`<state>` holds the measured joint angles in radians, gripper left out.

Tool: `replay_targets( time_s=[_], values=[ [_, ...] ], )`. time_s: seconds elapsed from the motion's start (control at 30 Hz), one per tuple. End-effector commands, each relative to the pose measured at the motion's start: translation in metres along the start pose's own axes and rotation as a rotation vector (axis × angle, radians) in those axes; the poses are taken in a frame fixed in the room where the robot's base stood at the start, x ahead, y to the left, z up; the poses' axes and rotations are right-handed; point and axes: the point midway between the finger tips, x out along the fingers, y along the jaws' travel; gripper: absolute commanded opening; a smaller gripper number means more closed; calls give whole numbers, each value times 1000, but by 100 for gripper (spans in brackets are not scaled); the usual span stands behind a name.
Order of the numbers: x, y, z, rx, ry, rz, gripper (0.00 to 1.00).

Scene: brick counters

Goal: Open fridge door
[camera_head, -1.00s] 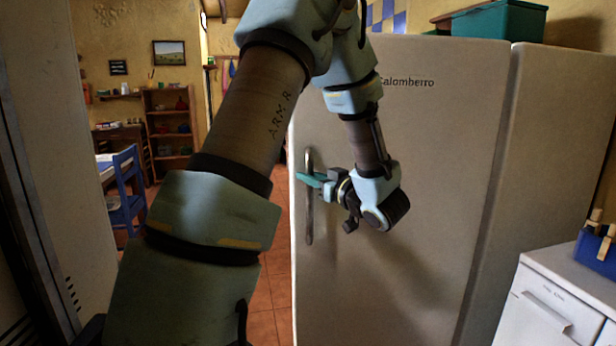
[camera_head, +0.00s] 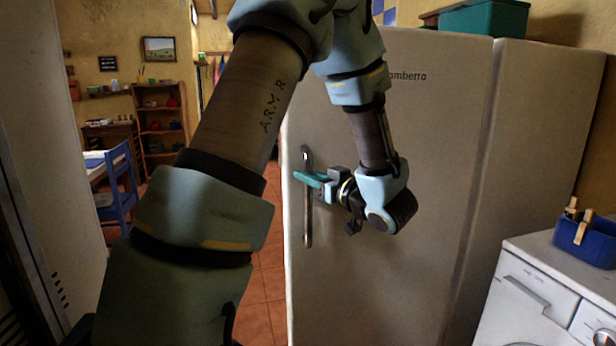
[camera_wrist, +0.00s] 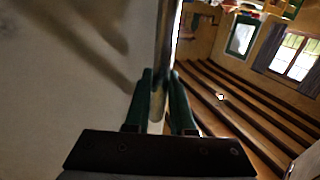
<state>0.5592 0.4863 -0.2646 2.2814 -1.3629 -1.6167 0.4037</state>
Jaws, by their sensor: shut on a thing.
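The fridge door (camera_head: 400,240) is a large pale panel in the middle of the head view, with dark lettering near its top. No gap or interior shows at its edges. A vertical metal handle (camera_head: 308,228) is on the door's left side. My gripper (camera_head: 312,179), with teal fingers, comes from the right and is shut on the handle's upper part. In the wrist view, the two green fingers (camera_wrist: 162,95) stand on both sides of the handle (camera_wrist: 157,104), with the pale door surface to the left. My arm covers part of the door and its lettering.
The fridge's side (camera_head: 540,150) runs back to the right. A white washing machine (camera_head: 530,290) with a blue box (camera_head: 585,238) stands at the lower right. A teal box (camera_head: 485,18) is on top of the fridge. Tiled floor and a blue chair (camera_head: 120,185) are at left.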

Motion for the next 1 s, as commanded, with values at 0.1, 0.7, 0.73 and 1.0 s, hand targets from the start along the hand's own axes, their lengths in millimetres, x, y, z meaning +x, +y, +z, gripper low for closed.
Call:
replay_targets(
  time_s=[0.1,0.7,0.73,1.0],
  values=[
    [0,0,0,0,-1,1,30],
    [-41,2,3,-1,-1,6,34],
    [-47,2,2,-1,0,6,34],
    [-94,1,2,-1,-1,4,34]
  ],
)
